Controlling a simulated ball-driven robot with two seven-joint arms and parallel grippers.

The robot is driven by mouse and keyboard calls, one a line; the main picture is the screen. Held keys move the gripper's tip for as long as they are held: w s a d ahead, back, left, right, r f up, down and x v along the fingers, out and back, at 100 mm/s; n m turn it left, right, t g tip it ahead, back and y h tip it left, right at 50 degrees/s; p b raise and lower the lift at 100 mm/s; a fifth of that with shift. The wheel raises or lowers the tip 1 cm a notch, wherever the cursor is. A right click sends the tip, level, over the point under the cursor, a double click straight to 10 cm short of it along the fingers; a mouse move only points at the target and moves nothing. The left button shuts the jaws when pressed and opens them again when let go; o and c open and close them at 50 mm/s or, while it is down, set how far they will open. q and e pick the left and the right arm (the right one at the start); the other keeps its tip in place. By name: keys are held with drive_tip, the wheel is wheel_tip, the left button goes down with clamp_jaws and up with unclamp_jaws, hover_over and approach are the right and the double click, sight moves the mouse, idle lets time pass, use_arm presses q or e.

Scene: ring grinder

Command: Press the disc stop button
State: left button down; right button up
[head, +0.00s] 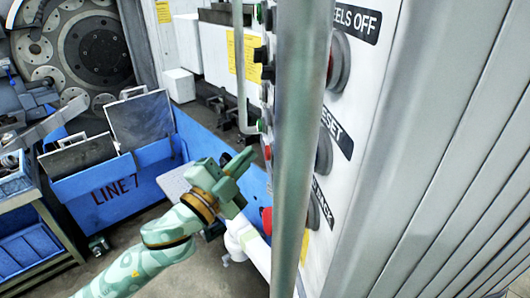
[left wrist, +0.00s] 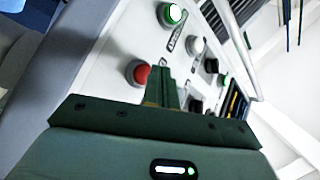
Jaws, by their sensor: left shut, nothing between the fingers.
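A red button (left wrist: 138,72) sits on the pale control panel (left wrist: 112,92) in the left wrist view, partly covered by my fingers. A small red button (head: 267,152) also shows on the panel edge in the head view; its label is not readable. My left gripper (head: 245,158) is shut and empty, its fingertips pointing at the panel close to this button. In the left wrist view the shut fingers (left wrist: 162,78) lie just right of the red button; I cannot tell whether they touch anything. My right gripper is out of view.
A green lit button (left wrist: 170,13) and several dark knobs are on the panel. A grey vertical pole (head: 305,120) crosses the head view in front of it. Blue bins (head: 120,200) marked LINE 7 and a large disc (head: 98,52) stand left.

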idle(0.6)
use_arm(q)
drive_tip(key=shift+d, duration=0.45)
drive_tip(key=shift+w+d+p, duration=0.2)
drive_tip(key=shift+d+p, duration=0.25)
drive_tip(key=shift+d, duration=0.05)
idle(0.6)
drive_tip(key=shift+a, duration=0.15)
drive_tip(key=shift+s+a, duration=0.25)
drive_tip(key=shift+a, duration=0.5)
drive_tip(key=shift+s+a+p, duration=0.25)
drive_tip(key=shift+a, duration=1)
drive_tip(key=shift+s+a+p, duration=0.25)
drive_tip(key=shift+a, duration=0.95)
